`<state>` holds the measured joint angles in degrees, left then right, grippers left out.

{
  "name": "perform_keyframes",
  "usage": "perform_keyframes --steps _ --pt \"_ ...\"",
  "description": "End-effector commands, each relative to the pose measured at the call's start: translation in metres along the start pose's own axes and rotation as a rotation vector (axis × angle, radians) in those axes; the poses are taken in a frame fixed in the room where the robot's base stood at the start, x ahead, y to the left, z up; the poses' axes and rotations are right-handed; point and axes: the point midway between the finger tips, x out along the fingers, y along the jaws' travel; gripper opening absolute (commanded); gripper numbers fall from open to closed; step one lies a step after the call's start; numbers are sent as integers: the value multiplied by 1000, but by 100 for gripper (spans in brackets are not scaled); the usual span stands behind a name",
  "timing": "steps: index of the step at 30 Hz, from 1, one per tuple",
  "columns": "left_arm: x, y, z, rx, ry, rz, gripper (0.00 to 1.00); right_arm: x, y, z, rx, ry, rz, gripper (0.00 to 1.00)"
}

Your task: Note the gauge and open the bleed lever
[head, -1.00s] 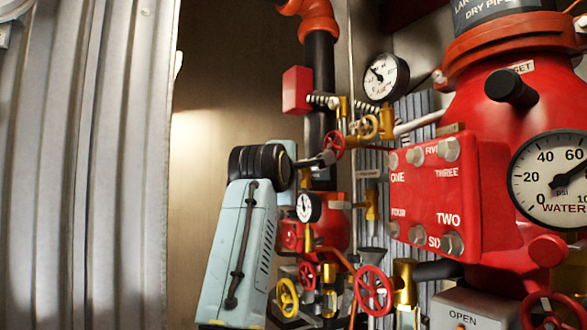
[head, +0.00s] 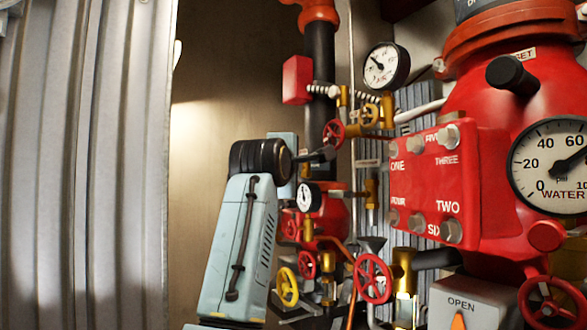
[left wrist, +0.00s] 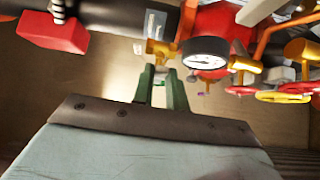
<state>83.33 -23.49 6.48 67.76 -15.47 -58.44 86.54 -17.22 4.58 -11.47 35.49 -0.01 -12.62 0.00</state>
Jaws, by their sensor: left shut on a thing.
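My left gripper (head: 328,154) is in front of the thin black pipe, just below a small red handwheel (head: 334,132). In the left wrist view its two green fingers (left wrist: 161,75) are close together on a small lever-like part below a brass fitting (left wrist: 163,48). That part is mostly hidden, so its angle cannot be told. A round white air gauge (head: 386,66) is above, its needle pointing up and left. A small gauge (head: 308,197) is below the gripper and shows in the left wrist view (left wrist: 205,53).
A red bolted cover (head: 435,185) and the big red valve body stand at the right. Red (head: 373,278) and yellow (head: 287,287) handwheels crowd the space below. A grey box marked OPEN (head: 462,305) is at bottom right. Corrugated metal (head: 85,165) stands at left.

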Motion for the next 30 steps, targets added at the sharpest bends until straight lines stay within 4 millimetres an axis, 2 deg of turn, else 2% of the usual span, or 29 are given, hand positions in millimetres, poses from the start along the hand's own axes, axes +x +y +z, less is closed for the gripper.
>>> perform_keyframes --steps 15,30 --pt "3 -23 -3 251 1 251 0 30 0 1 1 3 0 82" --pt "6 -30 -6 399 1 397 0 40 0 2 1 3 0 82"
